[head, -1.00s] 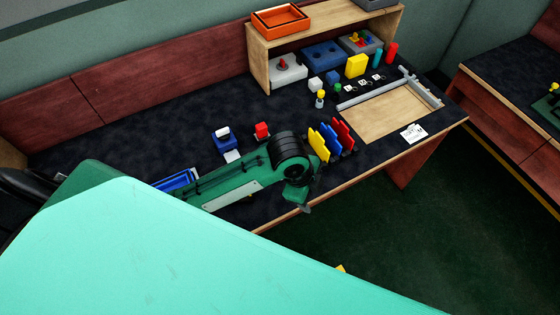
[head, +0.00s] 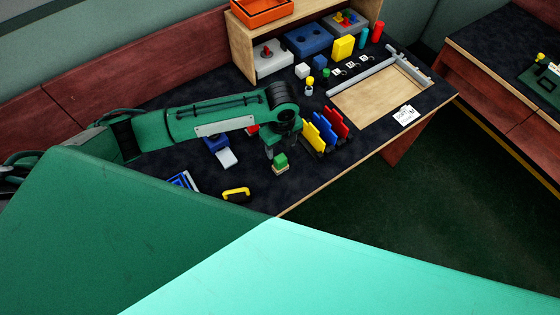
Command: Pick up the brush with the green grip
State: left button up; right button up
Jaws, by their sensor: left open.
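The brush with the green grip (head: 280,162) stands on the dark tabletop near the front edge, its green grip up and a pale block below. My left gripper (head: 283,150) points down from the end of my green arm, just above and close around the grip. It is open. I cannot tell whether its fingers touch the grip. The gripper hides part of the grip's top. My right gripper is not in view.
Yellow, blue and red upright plates (head: 325,131) stand in a rack close to the right of my left gripper. A yellow-and-black handled item (head: 236,194) lies left of the brush. A blue item with a white part (head: 217,144) is behind. A wooden shelf (head: 243,48) stands at the back.

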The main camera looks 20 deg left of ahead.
aim_at(280, 158)
pick_arm(q)
notch_tip(280, 158, down, 3)
jog(key=shift+r, duration=0.1)
jog(key=f+p, duration=0.1)
jog(key=f, duration=0.1)
jog(key=f+p, duration=0.1)
jog(key=f, duration=0.1)
jog(key=shift+w+a+f, duration=0.15)
jog(key=shift+a+f, duration=0.05)
jog(key=shift+f, duration=0.45)
jog(key=shift+c, duration=0.4)
jog(key=c, duration=1)
